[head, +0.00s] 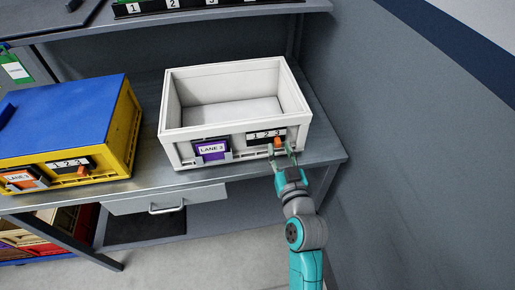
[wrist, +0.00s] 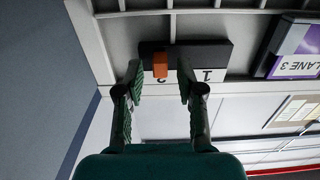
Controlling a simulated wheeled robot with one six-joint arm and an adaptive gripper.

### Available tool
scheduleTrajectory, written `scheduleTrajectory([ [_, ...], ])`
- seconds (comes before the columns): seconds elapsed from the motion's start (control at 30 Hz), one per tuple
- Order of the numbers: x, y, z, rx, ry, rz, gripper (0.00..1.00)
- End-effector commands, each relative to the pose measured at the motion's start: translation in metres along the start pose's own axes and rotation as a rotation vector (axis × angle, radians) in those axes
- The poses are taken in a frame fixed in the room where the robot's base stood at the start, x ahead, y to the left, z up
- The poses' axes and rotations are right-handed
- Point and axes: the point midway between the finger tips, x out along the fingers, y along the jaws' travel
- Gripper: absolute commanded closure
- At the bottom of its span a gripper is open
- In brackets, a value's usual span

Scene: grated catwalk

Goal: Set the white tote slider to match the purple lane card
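The white tote (head: 187,158) stands on the grey shelf, open side up and empty. Its front carries a purple lane card (head: 211,149) that seems to read LANE 3, and a dark slider plate with a 1 2 3 scale (head: 265,134). The orange slider (head: 277,143) sits at the right end of the scale, at the 3. My gripper (head: 283,156) is open at the tote's front. In the wrist view its fingers stand apart on either side of the orange slider (wrist: 160,65), with gaps to both. One finger partly hides the scale.
A yellow tote with a blue lid (head: 70,115) stands to the left, with an orange card and its own slider. A drawer (head: 165,200) is under the shelf. A grey wall (head: 420,150) rises close on the right. Another shelf runs above at the back.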

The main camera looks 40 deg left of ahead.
Motion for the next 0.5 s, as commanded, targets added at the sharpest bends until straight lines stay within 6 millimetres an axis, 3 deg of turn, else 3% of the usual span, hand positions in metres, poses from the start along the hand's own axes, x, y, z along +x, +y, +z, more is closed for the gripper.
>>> scheduleTrajectory([
  [0.5,-0.036,0.0,-0.001,-0.001,0.001,0.001,0.62],
])
